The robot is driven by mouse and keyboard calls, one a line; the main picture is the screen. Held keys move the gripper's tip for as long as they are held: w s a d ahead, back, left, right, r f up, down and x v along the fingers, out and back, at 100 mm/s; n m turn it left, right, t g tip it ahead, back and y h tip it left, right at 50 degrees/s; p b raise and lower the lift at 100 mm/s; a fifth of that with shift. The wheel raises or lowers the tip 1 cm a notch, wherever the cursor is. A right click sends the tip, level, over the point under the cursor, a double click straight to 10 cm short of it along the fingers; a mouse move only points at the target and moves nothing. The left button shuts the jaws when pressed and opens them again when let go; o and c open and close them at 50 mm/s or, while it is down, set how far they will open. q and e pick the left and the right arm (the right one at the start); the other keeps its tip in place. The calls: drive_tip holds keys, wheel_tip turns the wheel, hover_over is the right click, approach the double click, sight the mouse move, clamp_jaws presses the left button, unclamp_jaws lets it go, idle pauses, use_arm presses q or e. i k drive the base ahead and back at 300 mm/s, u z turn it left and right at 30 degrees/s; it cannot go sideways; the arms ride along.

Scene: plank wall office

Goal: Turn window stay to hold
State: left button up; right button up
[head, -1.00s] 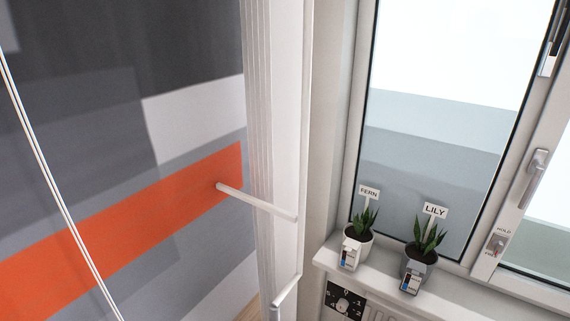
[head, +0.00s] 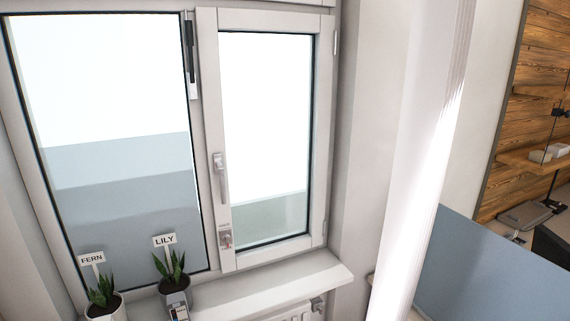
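The window stay (head: 225,239) is a small fitting with a reddish part on the lower left of the right sash frame. A small label sits above it, too small to read now. The setting of the stay is too small to tell. The window handle (head: 220,178) is on the same sash frame, higher up, and points down. The right sash (head: 231,120) looks shut in its frame.
Potted plants labelled FERN (head: 103,297) and LILY (head: 173,283) stand on the windowsill (head: 285,282) at the left. The sill right of them is clear. A white curtain (head: 425,150) hangs right of the window, and a blue panel (head: 480,265) stands beyond it.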

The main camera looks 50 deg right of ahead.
sight(226, 238)
drive_tip(key=z, duration=1.2)
drive_tip(key=k, duration=1.05)
drive_tip(key=z, duration=0.75)
drive_tip(key=i, duration=1.35)
drive_tip(key=u, duration=0.4)
